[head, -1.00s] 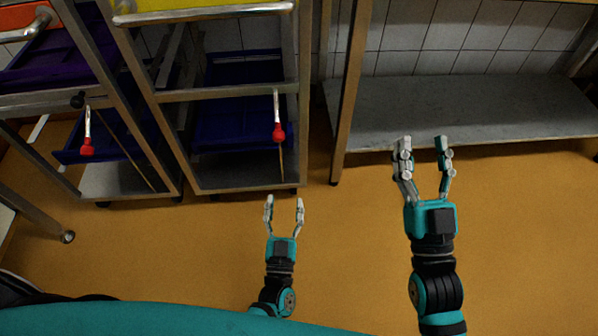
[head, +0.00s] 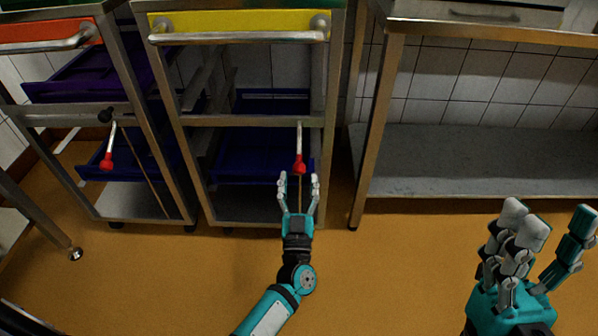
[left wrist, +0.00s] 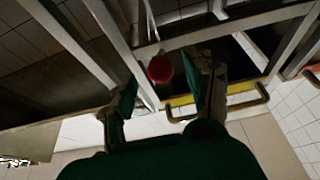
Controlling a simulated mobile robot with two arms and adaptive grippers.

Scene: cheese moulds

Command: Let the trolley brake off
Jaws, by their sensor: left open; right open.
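Two steel trolleys stand side by side, one with a yellow front panel (head: 240,22) and one with an orange panel (head: 48,33). Each has a brake lever with a red knob. The yellow trolley's lever (head: 299,140) hangs from its middle rail, its red knob (head: 299,165) at the bottom. My left gripper (head: 299,183) is open just below this knob in the head view; in the left wrist view the knob (left wrist: 160,69) shows between the fingers, and contact cannot be told. The orange trolley's red knob (head: 107,162) is further left. My right gripper (head: 548,228) is open and empty at the right.
A steel table with a low shelf (head: 470,165) stands right of the yellow trolley, its leg (head: 372,140) close to the trolley. Blue trays (head: 245,160) sit inside the trolley. The orange floor (head: 400,265) in front is clear.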

